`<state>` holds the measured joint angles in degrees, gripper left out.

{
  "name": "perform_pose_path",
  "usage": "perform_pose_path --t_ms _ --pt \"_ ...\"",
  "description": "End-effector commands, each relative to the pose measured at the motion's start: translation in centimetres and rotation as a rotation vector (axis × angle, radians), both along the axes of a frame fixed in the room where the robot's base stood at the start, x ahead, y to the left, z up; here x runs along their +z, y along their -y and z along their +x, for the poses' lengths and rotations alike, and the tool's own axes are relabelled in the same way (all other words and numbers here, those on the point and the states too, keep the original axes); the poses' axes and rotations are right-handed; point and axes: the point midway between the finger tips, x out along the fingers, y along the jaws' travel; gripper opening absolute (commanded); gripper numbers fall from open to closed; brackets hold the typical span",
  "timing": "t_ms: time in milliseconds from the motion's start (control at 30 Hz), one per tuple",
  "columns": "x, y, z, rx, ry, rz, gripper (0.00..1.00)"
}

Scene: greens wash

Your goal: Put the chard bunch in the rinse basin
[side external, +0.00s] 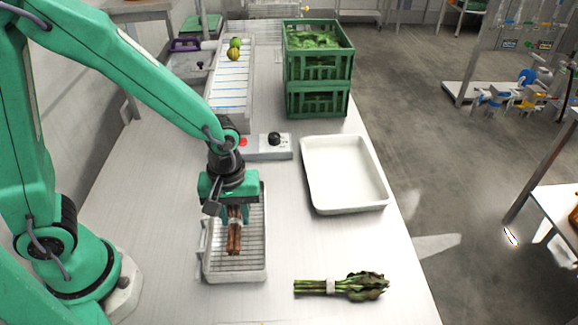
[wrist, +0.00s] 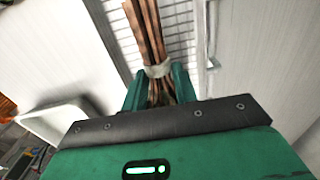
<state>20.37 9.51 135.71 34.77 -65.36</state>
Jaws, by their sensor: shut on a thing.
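My gripper (side external: 235,210) is shut on a tied bunch of reddish-brown stalks (side external: 233,241) over the wire rack tray (side external: 258,268). In the wrist view the jaws (wrist: 158,88) close around these stalks (wrist: 147,30) near their pale band (wrist: 158,70). I cannot tell whether the stalks touch the rack. A second tied bunch, with green stems and dark green leaves (side external: 345,285), lies on the table at the front right. From the pictures I cannot be sure which bunch is the chard. The white basin (side external: 382,200) is empty, to the right of my gripper; it also shows in the wrist view (wrist: 38,128).
Stacked green crates (side external: 318,97) with leafy greens stand behind the basin. A grey control box (side external: 268,147) sits behind the rack, near a white conveyor (side external: 232,85) carrying round green produce (side external: 233,54). The table between rack and basin is clear.

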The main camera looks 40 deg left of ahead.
Motion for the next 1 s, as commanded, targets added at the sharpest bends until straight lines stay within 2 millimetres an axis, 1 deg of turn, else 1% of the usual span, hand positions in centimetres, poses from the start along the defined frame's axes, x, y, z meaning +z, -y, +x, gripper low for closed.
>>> perform_pose_path --t_ms 200,400,867,900,967,1000 --pt "-2.1 0.0 -0.1 0.0 -0.004 0.001 0.05" --pt "-3.4 0.0 0.0 0.0 -0.001 0.0 0.05" --pt "-3.9 0.0 0.0 0.0 -0.001 0.001 0.05" --pt "-3.9 0.0 0.0 0.0 -0.001 0.001 0.3" --pt "-3.9 0.0 0.0 0.0 0.0 0.0 0.42" --pt "-3.9 0.0 0.0 0.0 0.0 0.0 0.5"
